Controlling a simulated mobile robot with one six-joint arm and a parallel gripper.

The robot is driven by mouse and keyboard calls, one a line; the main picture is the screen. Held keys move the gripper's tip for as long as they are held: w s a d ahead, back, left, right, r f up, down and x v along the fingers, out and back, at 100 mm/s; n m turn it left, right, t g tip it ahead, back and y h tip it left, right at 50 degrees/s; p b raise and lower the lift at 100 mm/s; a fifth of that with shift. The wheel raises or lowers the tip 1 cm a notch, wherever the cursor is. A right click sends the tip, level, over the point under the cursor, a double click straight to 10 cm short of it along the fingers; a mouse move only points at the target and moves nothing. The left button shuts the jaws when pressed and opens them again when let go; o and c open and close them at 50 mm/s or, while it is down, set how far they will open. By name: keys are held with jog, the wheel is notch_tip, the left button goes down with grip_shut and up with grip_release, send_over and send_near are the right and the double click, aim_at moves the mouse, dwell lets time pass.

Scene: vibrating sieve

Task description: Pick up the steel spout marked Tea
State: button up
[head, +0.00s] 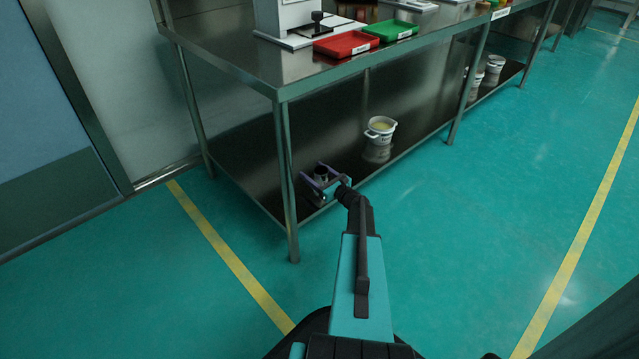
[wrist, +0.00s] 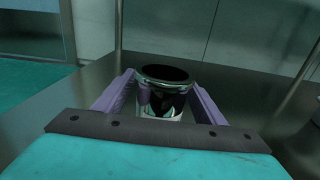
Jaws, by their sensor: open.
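A steel spout (wrist: 163,92), a shiny cylinder with a dark round opening, stands upright on the lower shelf of the steel table. In the wrist view it stands between the two purple fingers of my gripper (wrist: 160,88), which are open with one on each side of it. A pale band shows low on it, but no marking can be read. In the head view the spout (head: 321,173) is small and partly hidden by my gripper (head: 315,177), which reaches in over the shelf near the front left leg.
A white bucket (head: 380,130) stands on the lower shelf (head: 262,165) to the right, and more buckets (head: 485,72) stand farther along. The table leg (head: 287,190) is close left of my gripper. Red (head: 346,45) and green (head: 392,30) trays are on top.

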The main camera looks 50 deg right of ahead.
dwell(0.4)
jog(key=c, duration=1.3)
jog(key=shift+c, duration=0.2)
jog(key=shift+r, duration=0.1)
jog(key=shift+r+p, duration=0.35)
jog(key=shift+r, duration=0.15)
jog(key=s+a+r+p, duration=0.2)
jog(key=s+a, duration=0.2)
jog(key=s, duration=0.3)
jog(key=s+a+r+p, duration=0.1)
jog(key=s+a+p, duration=0.1)
jog(key=s+a, duration=0.2)
jog(key=shift+s+a+r+p, duration=0.15)
jog(key=shift+s+r+p, duration=0.25)
jog(key=shift+s, duration=0.95)
